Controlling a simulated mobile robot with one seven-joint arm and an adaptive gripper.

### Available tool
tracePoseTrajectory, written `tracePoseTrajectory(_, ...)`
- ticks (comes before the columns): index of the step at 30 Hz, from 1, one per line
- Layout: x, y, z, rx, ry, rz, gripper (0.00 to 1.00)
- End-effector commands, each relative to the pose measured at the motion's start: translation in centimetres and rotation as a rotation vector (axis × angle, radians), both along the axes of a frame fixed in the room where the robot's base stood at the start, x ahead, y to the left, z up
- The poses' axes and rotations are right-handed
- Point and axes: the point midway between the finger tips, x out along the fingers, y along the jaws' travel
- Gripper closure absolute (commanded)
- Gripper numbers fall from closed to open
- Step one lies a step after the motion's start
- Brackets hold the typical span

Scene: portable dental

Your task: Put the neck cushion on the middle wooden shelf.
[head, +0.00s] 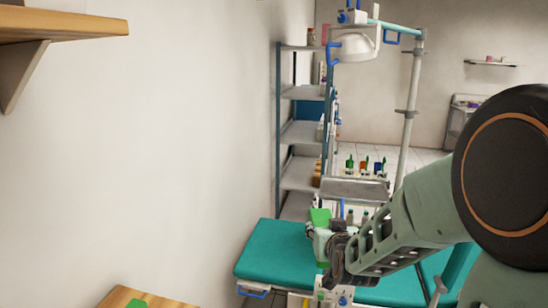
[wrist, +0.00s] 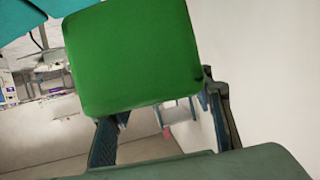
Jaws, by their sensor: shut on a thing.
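My gripper (head: 320,236) is shut on a green, block-like cushion with rounded edges, which I take to be the neck cushion (head: 320,216). In the wrist view the cushion (wrist: 132,55) fills the upper middle, between and beyond the two fingers of my gripper (wrist: 165,122). In the head view it is held up in front of the teal dental chair. A wooden shelf (head: 60,25) on a bracket is on the left wall at the top left. Another wooden surface (head: 118,297) shows at the bottom left edge. I cannot tell which is the middle shelf.
A small green thing (head: 138,304) lies on the lower wooden surface. The teal dental chair (head: 270,248) spans the bottom middle, with an instrument tray (head: 352,189) above it. A metal rack (head: 300,132) stands against the left wall. The wall between the wooden pieces is bare.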

Motion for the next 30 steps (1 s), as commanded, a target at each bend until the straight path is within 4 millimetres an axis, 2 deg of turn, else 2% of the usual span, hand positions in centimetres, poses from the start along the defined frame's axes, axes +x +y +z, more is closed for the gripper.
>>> tracePoseTrajectory(1, 0.0, 0.0, 2.3, 0.000, -0.001, 0.000, 0.79)
tracePoseTrajectory(6, 0.0, 0.0, 5.7, 0.000, -0.001, 0.000, 0.79)
tracePoseTrajectory(12, 0.0, 0.0, 8.7, 0.000, -0.001, 0.000, 0.79)
tracePoseTrajectory(18, 0.0, 0.0, 9.9, 0.000, -0.001, 0.000, 0.79)
tracePoseTrajectory(30, 0.0, 0.1, 9.9, -0.001, -0.001, 0.001, 0.79)
